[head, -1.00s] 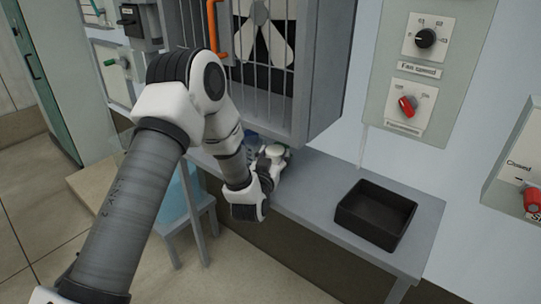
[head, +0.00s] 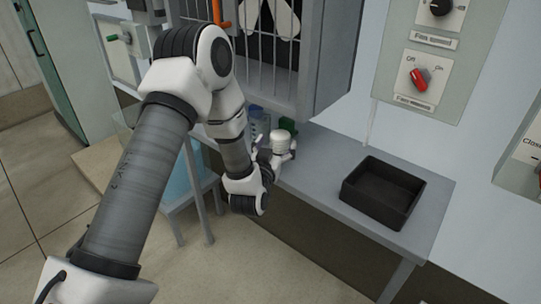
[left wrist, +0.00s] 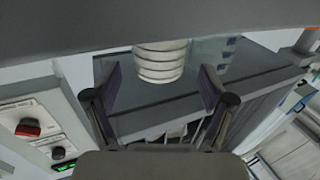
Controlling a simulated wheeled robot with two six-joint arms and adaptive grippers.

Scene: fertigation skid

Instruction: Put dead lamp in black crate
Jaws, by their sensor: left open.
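The black crate (head: 382,205) stands open and empty on the right part of the grey bench in the head view. My left gripper (head: 270,160) is over the bench left of the crate, partly hidden by its own wrist. In the left wrist view its two dark fingers (left wrist: 160,97) are spread apart. A white ribbed object (left wrist: 160,63), perhaps the dead lamp, shows beyond and between them, its upper part cut off by a dark edge. A white rounded shape (head: 281,142) at the gripper in the head view may be the same object. My right gripper is out of view.
A barred fan cabinet (head: 309,60) hangs above the back of the bench. A green item (head: 288,125) and a blue container (head: 258,121) stand behind the gripper. The bench (head: 325,170) is clear between gripper and crate. A panel with a red switch (head: 420,80) is on the wall.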

